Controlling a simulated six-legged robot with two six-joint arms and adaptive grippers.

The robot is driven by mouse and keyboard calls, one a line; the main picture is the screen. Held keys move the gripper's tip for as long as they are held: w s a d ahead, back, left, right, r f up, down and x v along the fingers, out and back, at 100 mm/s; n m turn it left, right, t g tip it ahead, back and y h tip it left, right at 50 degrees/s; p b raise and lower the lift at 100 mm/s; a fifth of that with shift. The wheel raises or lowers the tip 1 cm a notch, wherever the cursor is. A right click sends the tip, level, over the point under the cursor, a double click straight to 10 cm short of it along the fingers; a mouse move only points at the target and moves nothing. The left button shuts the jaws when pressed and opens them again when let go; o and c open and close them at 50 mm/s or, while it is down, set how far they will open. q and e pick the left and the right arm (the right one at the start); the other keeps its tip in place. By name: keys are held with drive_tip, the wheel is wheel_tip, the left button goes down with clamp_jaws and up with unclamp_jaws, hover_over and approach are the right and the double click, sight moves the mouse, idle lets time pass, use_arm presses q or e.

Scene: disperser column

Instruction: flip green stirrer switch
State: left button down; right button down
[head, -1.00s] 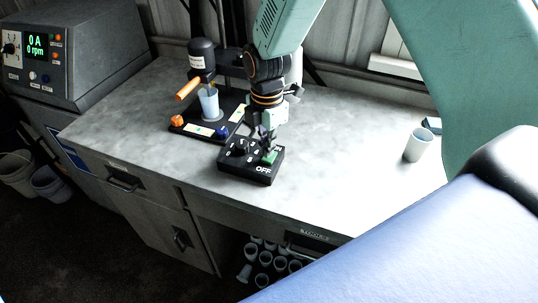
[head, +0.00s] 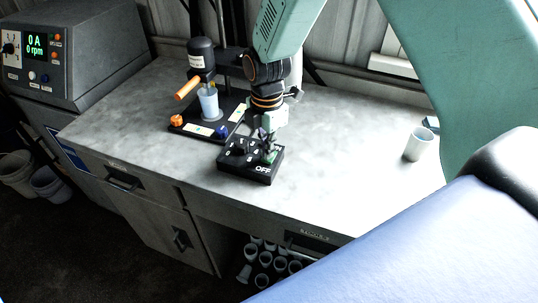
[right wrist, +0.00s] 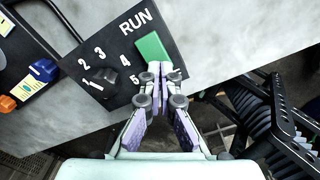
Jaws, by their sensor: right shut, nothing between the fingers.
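The black switch box (head: 243,172) stands on the bench near its front edge, with OFF printed at its near side. The green stirrer switch (right wrist: 153,48) is a rocker on that box, beside the word RUN in the right wrist view. In the head view the green switch (head: 271,158) is partly hidden by my fingers. My right gripper (right wrist: 161,70) is shut and empty, its fingertips at the near end of the green switch. I cannot tell whether they touch it. In the head view the right gripper (head: 268,143) points down over the box. My left gripper is not in view.
A black numbered knob (right wrist: 103,75) sits beside the switch. The stirrer stand (head: 200,118) holds a cup (head: 208,104) behind the box. A grey console (head: 85,50) reads 0 A, 0 rpm. A white cup (head: 418,145) stands at right; the bench between is clear.

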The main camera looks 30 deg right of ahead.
drive_tip(key=shift+f, duration=0.5)
drive_tip(key=shift+f+b, duration=0.2)
drive_tip(key=shift+b, duration=0.1)
drive_tip(key=shift+s+r, duration=0.1)
idle(0.4)
drive_tip(key=shift+r+p, duration=0.8)
drive_tip(key=shift+p, duration=0.2)
wheel_tip(320, 180, up, 2)
drive_tip(key=shift+r+p, duration=0.25)
drive_tip(key=shift+p, duration=0.85)
wheel_tip(320, 180, up, 2)
drive_tip(key=shift+r+p, duration=0.1)
drive_tip(key=shift+p, duration=1)
drive_tip(key=shift+r+p, duration=0.35)
